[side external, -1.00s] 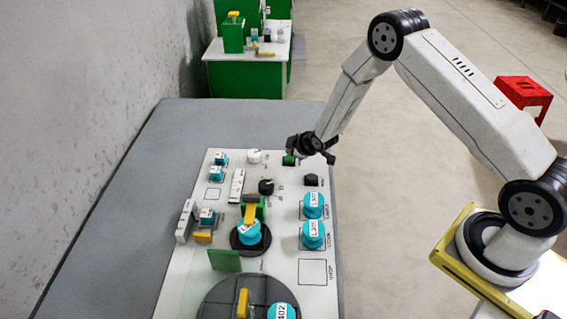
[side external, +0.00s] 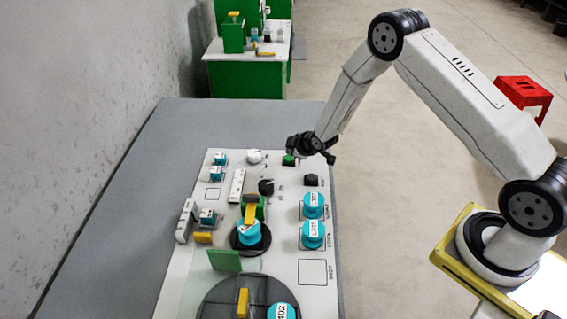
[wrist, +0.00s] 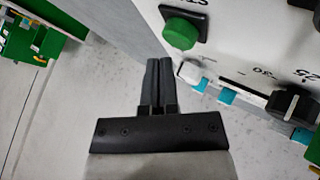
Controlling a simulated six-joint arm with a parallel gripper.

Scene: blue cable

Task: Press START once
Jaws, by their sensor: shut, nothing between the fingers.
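The green START button (side external: 288,160) sits in a dark square base near the far edge of the white panel (side external: 285,200). In the wrist view the green button (wrist: 180,33) stands up from its base, with a partly cut-off label beginning "ST" beside it. My gripper (wrist: 158,62) is shut and empty, its two dark fingers together. In the wrist view the fingertips lie just below and left of the button, with a gap in the picture. In the side view my wrist is just above the button's area; whether the fingers touch anything cannot be told there.
A black button (side external: 311,180), a white knob (side external: 254,156) and a black knob (side external: 266,186) are nearby on the panel. Teal labelled cylinders (side external: 313,235) and a dark round plate (side external: 225,298) lie farther toward the camera. Grey table is free beyond the panel.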

